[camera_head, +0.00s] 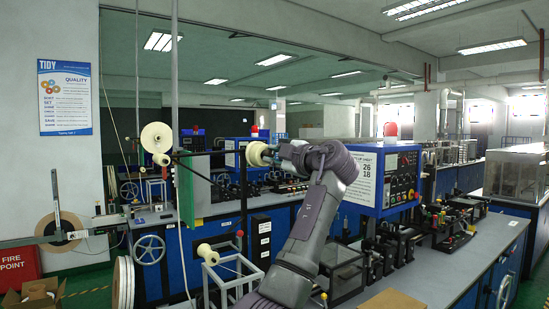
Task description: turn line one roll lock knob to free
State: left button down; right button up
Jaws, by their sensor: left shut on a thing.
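A cream roll (258,154) sits at the right end of a dark horizontal bar, above the benches near the middle of the view. My left gripper (279,154) is right up against the right side of this roll, with my grey-purple arm reaching up to it from below. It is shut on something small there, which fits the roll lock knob. The fingers hide the knob, so its turned position cannot be told. My right gripper is not in view.
A blue control cabinet (385,178) with buttons stands close behind my arm. A grey bench (455,262) with machine parts lies to the right.

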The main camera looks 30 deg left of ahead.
pick_arm(q)
jog(key=shift+n, duration=1.6)
jog(key=c, duration=1)
grip_release()
jog(key=shift+c, duration=0.2)
jog(key=v, duration=1.2)
